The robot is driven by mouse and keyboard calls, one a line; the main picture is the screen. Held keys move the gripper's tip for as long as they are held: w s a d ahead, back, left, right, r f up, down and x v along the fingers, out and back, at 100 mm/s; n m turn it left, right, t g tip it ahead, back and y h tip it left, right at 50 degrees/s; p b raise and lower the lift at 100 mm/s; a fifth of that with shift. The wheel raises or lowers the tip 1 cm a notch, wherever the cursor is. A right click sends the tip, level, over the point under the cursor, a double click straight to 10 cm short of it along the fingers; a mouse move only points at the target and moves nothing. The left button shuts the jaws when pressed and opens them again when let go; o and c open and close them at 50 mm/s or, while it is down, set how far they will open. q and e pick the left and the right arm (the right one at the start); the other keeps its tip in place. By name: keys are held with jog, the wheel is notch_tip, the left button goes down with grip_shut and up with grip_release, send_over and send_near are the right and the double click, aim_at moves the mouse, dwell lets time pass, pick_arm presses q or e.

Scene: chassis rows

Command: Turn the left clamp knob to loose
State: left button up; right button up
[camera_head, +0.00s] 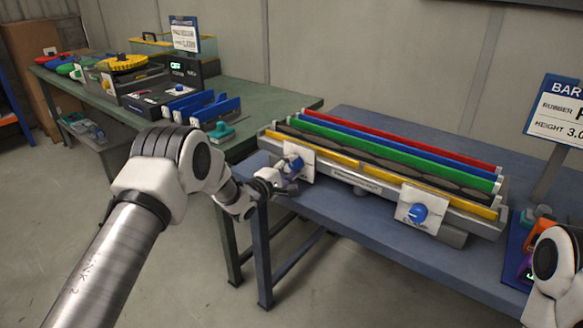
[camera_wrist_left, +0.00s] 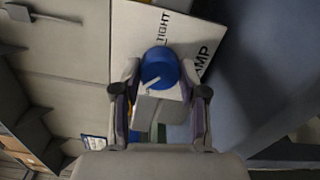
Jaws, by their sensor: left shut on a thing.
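The left clamp knob is blue and sits on a white plate (camera_head: 305,168) at the left end of the bar fixture. In the left wrist view the knob (camera_wrist_left: 158,66) lies between my fingertips, in front of the plate (camera_wrist_left: 125,40), where "TIGHT" and part of "CLAMP" can be read. A pale pointer on the knob points to the lower left of that picture, away from "TIGHT". My left gripper (camera_head: 285,181) is shut on the knob; it also shows in the left wrist view (camera_wrist_left: 159,72). My right gripper is out of view.
The fixture (camera_head: 375,187) holds red, blue, green, black and yellow bars on a blue table (camera_head: 345,215). A second blue knob (camera_head: 418,213) is at its right. A sign (camera_head: 563,110) stands at the right. A green bench (camera_head: 245,130) with other equipment is behind left.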

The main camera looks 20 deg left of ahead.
pick_arm(q)
jog(key=n, duration=0.3)
jog(key=shift+a+r+n, duration=0.1)
jog(key=shift+r+n, duration=0.05)
jog(key=shift+n, duration=2.05)
jog(key=o, duration=1.1)
jog(key=shift+a+f, duration=0.1)
jog(key=shift+f, duration=0.1)
jog(key=shift+o, duration=0.2)
jog(key=shift+s, duration=0.1)
jog(key=v, duration=1.1)
jog(key=shift+s, duration=0.4)
jog(key=shift+a+p, duration=0.1)
jog(key=shift+p, duration=0.2)
